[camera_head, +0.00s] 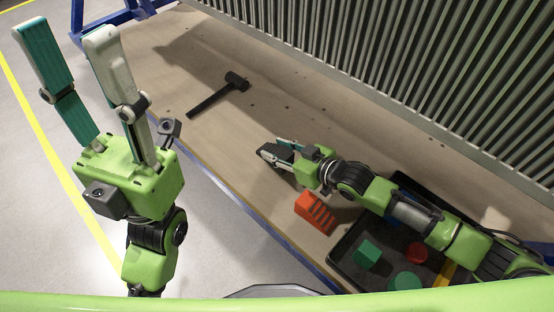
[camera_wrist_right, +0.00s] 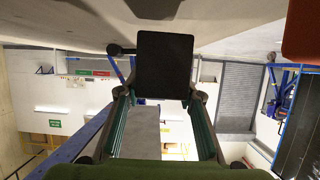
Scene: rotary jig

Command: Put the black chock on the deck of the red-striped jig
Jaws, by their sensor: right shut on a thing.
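My right gripper (camera_head: 277,153) is over the table's front part, shut on a black block, the black chock (camera_wrist_right: 165,65). In the right wrist view the chock sits between the fingertips, its dark flat face showing. In the head view it is small and partly hidden by the fingers. A red block with dark stripes (camera_head: 314,210) stands on the table just in front of the right wrist. I cannot tell whether it is the red-striped jig; no other red-striped thing shows. My left gripper (camera_head: 64,30) is open and empty, raised over the floor left of the table.
A black tray (camera_head: 342,262) at front right holds a green cube (camera_head: 368,252), a green round piece (camera_head: 405,281) and a red round piece (camera_head: 416,251), partly under my right arm. A dark hammer (camera_head: 216,95) lies further back. A ribbed panel (camera_head: 400,70) bounds the table's back.

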